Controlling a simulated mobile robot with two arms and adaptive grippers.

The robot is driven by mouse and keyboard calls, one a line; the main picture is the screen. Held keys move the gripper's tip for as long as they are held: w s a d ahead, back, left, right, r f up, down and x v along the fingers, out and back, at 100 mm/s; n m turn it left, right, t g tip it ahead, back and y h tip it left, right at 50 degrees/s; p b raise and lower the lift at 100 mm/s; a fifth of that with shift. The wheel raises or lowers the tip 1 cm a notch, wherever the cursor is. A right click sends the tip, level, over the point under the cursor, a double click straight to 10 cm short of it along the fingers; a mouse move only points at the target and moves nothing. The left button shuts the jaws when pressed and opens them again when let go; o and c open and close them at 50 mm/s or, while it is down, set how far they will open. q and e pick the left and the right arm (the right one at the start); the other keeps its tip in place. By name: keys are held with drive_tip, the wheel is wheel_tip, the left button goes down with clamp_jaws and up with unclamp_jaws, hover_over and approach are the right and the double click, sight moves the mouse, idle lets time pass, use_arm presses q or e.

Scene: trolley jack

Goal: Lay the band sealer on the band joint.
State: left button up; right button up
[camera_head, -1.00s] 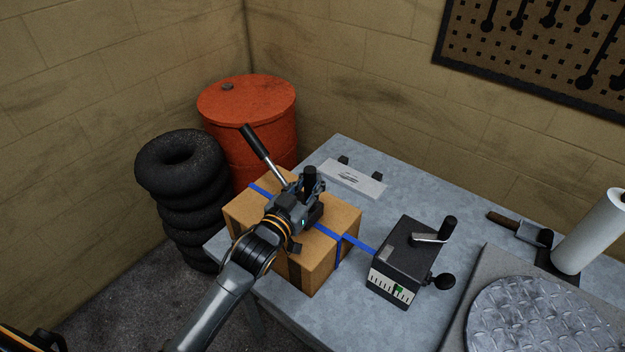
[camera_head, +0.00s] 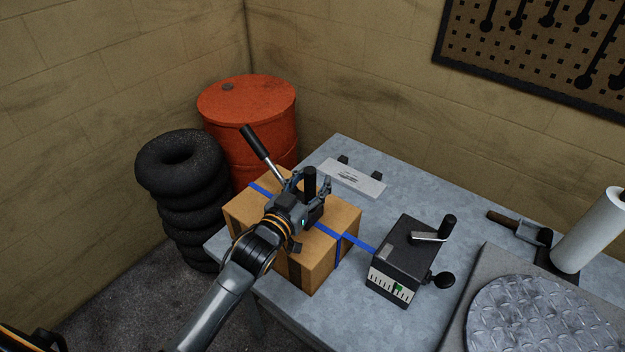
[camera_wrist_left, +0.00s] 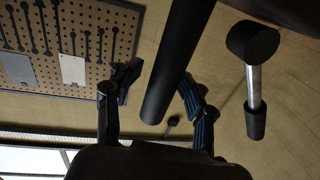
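The band sealer (camera_head: 316,212) stands on top of a cardboard box (camera_head: 340,215), over the blue band (camera_head: 360,243) that runs round the box. It has an upright black post handle and a slanted metal lever with a black grip. My left gripper (camera_head: 312,180) is at the post, its fingers spread open on either side. In the left wrist view the black post (camera_wrist_left: 178,65) passes between the spread fingers, with a visible gap to the left one. The band joint is hidden under the sealer and gripper.
A black crank device (camera_head: 403,258) stands right of the box, with the blue band running to it. A light plate (camera_head: 352,178) lies behind the box. A round metal plate (camera_head: 545,318) and paper roll (camera_head: 592,232) are at the right. Tyres (camera_head: 180,190) and a red drum (camera_head: 247,120) stand left.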

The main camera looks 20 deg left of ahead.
use_arm(q)
drive_tip(key=shift+f, duration=0.45)
drive_tip(key=v, duration=1.2)
drive_tip(key=shift+r, duration=0.4)
drive_tip(key=s+f+g+y, duration=0.3)
drive_tip(key=s+f+g, duration=0.45)
drive_tip(key=f, duration=0.25)
drive_tip(key=s+f+g, duration=0.2)
drive_tip(key=s+g, duration=0.1)
drive_tip(key=s, duration=0.4)
drive_tip(key=s+f+g, duration=0.3)
drive_tip(key=s+g, duration=0.1)
drive_tip(key=s, duration=0.3)
wheel_tip(320, 180, down, 27)
drive_tip(key=b, duration=0.2)
drive_tip(key=s+a+f+g+b, duration=0.1)
drive_tip(key=s+a+f, duration=0.1)
drive_tip(key=s+f, duration=0.6)
drive_tip(key=s+a+f+g, duration=0.1)
drive_tip(key=s+a+f, duration=0.1)
drive_tip(key=s+f, duration=0.7)
drive_tip(key=shift+s+f+y+b, duration=0.35)
drive_tip(key=shift+f+y+b, duration=0.05)
drive_tip(key=shift+f, duration=0.45)
